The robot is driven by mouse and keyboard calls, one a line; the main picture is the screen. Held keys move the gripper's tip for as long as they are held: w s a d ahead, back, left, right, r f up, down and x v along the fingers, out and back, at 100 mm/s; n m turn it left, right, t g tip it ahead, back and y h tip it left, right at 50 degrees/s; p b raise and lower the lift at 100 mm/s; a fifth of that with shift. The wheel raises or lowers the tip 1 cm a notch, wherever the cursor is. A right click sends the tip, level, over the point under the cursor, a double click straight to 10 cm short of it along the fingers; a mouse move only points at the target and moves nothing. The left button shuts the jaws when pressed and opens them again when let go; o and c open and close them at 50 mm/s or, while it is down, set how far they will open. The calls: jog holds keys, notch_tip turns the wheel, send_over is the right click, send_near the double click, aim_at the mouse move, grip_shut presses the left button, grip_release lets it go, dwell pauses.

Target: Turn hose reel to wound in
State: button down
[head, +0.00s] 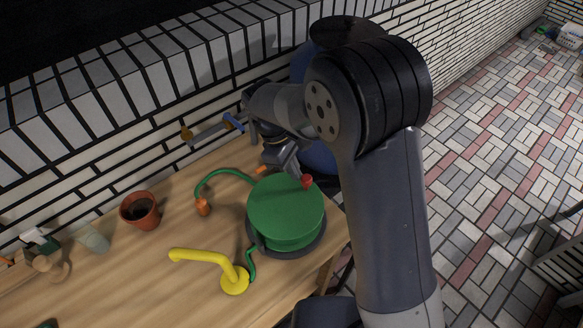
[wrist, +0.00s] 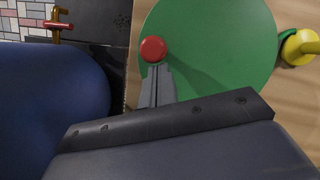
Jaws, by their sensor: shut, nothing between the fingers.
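The hose reel is a green round drum (head: 285,210) on a dark round base, at the right end of a wooden bench. A red knob (head: 307,181) stands on its top near the rim, on the side by my arm. The drum (wrist: 225,45) and the red knob (wrist: 153,50) also show in the wrist view. A green hose (head: 222,173) runs from behind the drum to an orange nozzle (head: 202,207) on the bench. My gripper (head: 299,176) is shut and empty, its fingertips close beside the knob. In the wrist view the closed fingers (wrist: 157,72) end at the knob; contact is unclear.
A yellow bent pipe (head: 205,256) stands just left of the reel. A terracotta pot (head: 140,211) sits farther left on the bench (head: 150,280). A blue barrel (wrist: 50,95) is close beside my gripper. A brick wall with a tap (head: 187,134) rises behind.

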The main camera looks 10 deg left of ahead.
aim_at(310, 210)
jog(key=shift+d, duration=0.15)
jog(key=d+m, duration=0.1)
jog(key=m, duration=0.1)
jog(key=m+g, duration=0.1)
jog(key=m, duration=0.1)
jog(key=shift+s+d+y+p, duration=0.3)
jog(key=shift+s+d, duration=0.1)
jog(key=m, duration=0.1)
jog(key=s+d+m, duration=0.1)
jog(key=m, duration=0.1)
jog(key=m+g+y, duration=0.1)
jog(key=shift+s+d, duration=0.3)
jog(key=shift+d, duration=0.1)
jog(key=s+m, duration=0.1)
jog(key=m, duration=0.1)
jog(key=s+d+m+y, duration=0.1)
jog(key=m, duration=0.2)
jog(key=shift+s+g+y, duration=0.1)
jog(key=shift+g+y, duration=0.2)
jog(key=shift+g, duration=0.1)
jog(key=s+m, duration=0.1)
jog(key=s+m+y, duration=0.1)
jog(key=m, duration=0.1)
jog(key=shift+d, duration=0.1)
jog(key=shift+s, duration=0.35)
jog(key=v, duration=1)
jog(key=shift+r, duration=0.35)
